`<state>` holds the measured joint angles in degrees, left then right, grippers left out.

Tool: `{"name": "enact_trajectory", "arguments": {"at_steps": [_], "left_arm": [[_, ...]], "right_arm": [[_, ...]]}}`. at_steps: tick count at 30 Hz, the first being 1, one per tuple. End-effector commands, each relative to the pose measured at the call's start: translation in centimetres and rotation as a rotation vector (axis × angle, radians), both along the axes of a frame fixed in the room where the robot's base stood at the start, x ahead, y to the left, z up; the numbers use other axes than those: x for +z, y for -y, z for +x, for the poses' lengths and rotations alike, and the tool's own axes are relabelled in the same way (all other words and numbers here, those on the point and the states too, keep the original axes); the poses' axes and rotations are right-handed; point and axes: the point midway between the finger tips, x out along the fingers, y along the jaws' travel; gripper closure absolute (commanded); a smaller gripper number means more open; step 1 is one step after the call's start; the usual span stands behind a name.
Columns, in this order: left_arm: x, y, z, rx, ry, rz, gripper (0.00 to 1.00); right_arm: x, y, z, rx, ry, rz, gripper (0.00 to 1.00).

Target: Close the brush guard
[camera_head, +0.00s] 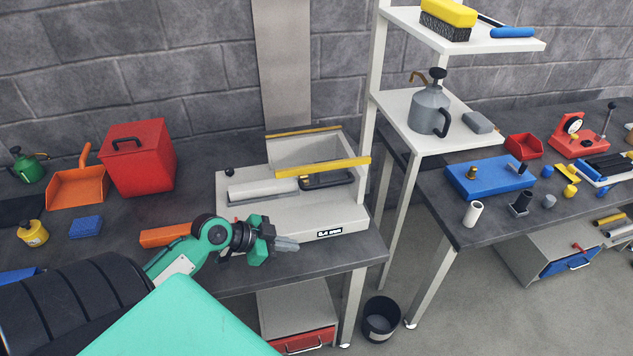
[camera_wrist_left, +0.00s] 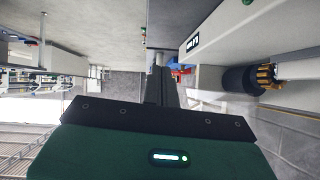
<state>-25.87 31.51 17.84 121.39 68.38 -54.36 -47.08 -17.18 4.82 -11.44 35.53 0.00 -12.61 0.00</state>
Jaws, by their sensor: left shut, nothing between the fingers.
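The light grey machine (camera_head: 300,222) with a small dark label on its front stands on the dark bench, in the middle of the head view. Its guard looks like the grey panel with yellow edges (camera_head: 300,151), which stands raised over the machine's back. A pale roller (camera_head: 262,190) and a black part (camera_head: 327,180) lie exposed below it. My left gripper (camera_head: 287,244) is in front of the machine's front face, shut and empty, apart from the guard. Its shut fingers show in the left wrist view (camera_wrist_left: 160,85), with the machine's labelled face (camera_wrist_left: 222,28) at upper right. My right gripper is not in view.
A red box (camera_head: 138,158), orange dustpan (camera_head: 78,185) and orange block (camera_head: 163,235) are on the bench left of the machine. A white shelf post (camera_head: 374,120) stands close on its right. A black bin (camera_head: 381,320) is on the floor.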

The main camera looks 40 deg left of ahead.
Motion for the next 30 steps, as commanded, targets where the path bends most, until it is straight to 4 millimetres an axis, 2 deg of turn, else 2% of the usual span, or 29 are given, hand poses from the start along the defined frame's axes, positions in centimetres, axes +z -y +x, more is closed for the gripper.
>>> {"name": "enact_trajectory", "arguments": {"at_steps": [1, 6, 9, 12, 15, 20, 30], "left_arm": [[2.8, -1.2, 1.0, -0.022, 0.069, -0.002, 1.0], [11.0, -3.7, 3.2, -0.08, 0.291, -0.021, 1.0], [14.4, -4.6, 3.9, -0.098, 0.379, -0.028, 1.0], [16.3, -5.1, 4.2, -0.108, 0.431, -0.031, 1.0], [17.1, -5.1, 4.4, -0.11, 0.452, -0.034, 1.0], [17.2, -4.4, 5.4, -0.112, 0.453, -0.036, 1.0], [16.2, -1.6, 9.4, -0.108, 0.452, -0.038, 1.0]], "right_arm": [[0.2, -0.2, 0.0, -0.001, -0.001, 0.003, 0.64], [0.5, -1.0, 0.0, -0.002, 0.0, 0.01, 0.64], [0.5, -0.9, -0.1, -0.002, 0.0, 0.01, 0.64], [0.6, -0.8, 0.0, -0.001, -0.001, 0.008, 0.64], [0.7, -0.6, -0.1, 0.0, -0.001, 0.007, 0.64], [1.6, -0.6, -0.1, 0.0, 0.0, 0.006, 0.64], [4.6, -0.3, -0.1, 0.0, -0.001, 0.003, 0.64]]}}
